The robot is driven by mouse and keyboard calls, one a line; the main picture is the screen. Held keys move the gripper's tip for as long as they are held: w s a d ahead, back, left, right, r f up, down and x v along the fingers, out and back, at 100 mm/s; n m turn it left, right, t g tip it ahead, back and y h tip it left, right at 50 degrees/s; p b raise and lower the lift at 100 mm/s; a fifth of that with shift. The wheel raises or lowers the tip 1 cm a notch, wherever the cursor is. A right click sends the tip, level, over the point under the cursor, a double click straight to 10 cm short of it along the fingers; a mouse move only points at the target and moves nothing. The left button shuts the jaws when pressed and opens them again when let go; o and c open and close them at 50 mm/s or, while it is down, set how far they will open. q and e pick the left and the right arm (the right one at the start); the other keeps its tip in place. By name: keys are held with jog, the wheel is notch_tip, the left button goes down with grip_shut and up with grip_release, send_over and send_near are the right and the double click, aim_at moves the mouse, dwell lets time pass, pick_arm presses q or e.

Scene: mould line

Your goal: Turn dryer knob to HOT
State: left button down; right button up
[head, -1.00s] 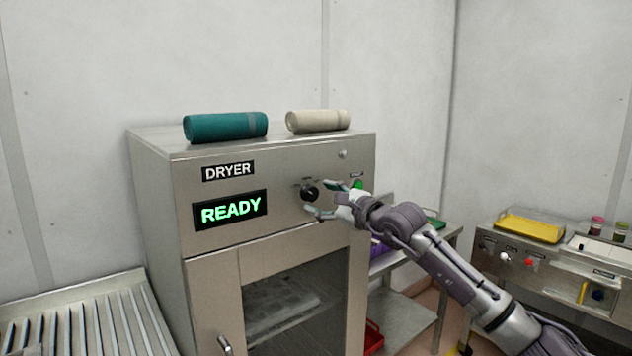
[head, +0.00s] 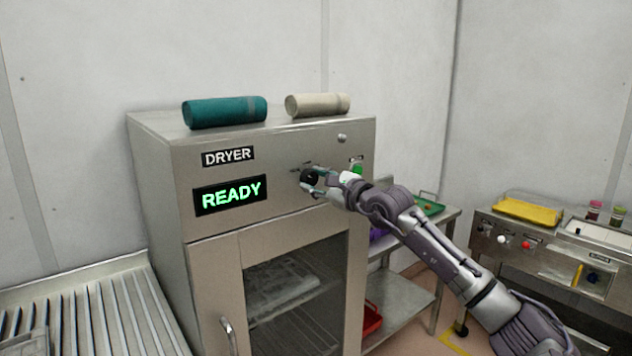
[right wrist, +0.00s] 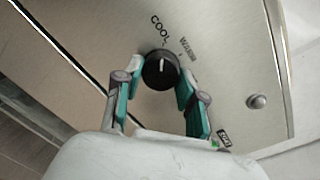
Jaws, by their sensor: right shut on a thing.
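The black dryer knob (right wrist: 158,76) sits on the steel dryer front. Its white pointer mark points up in the right wrist view, towards the COOL label (right wrist: 160,26). The WARM label (right wrist: 187,48) is right of COOL; I cannot see a HOT label. My right gripper (right wrist: 160,86) is shut on the knob, with a teal-padded finger on each side. In the head view my right gripper (head: 312,186) partly covers the knob (head: 309,176). The dryer (head: 205,240) shows a green READY display (head: 231,195). My left gripper is not in view.
A green button (head: 357,168) sits right of the knob, close to my gripper. A teal roll (head: 225,111) and a cream roll (head: 318,105) lie on the dryer top. A steel side table (head: 408,300) and a control bench (head: 545,265) stand at the right.

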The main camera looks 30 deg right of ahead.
jog(key=shift+a+f+m+b, duration=0.1)
jog(key=shift+f+m+b, duration=0.1)
jog(key=shift+m+b, duration=2.6)
jog(key=shift+m, duration=0.3)
jog(key=m+b, duration=0.1)
jog(key=m, duration=0.2)
jog(key=shift+r+t, duration=0.1)
jog(key=shift+t, duration=0.2)
jog(key=m, duration=0.2)
jog(key=shift+a+m, duration=0.1)
jog(key=shift+m, duration=0.3)
jog(key=m, duration=0.2)
jog(key=shift+r+m+h, duration=0.15)
jog(key=shift+m+h, duration=0.15)
jog(key=shift+m, duration=0.1)
jog(key=m, duration=0.2)
jog(key=shift+r+m, duration=0.1)
jog(key=shift+m, duration=0.3)
jog(key=shift+m+h+p, duration=0.3)
jog(key=shift+m+p, duration=0.25)
jog(key=shift+m, duration=1.05)
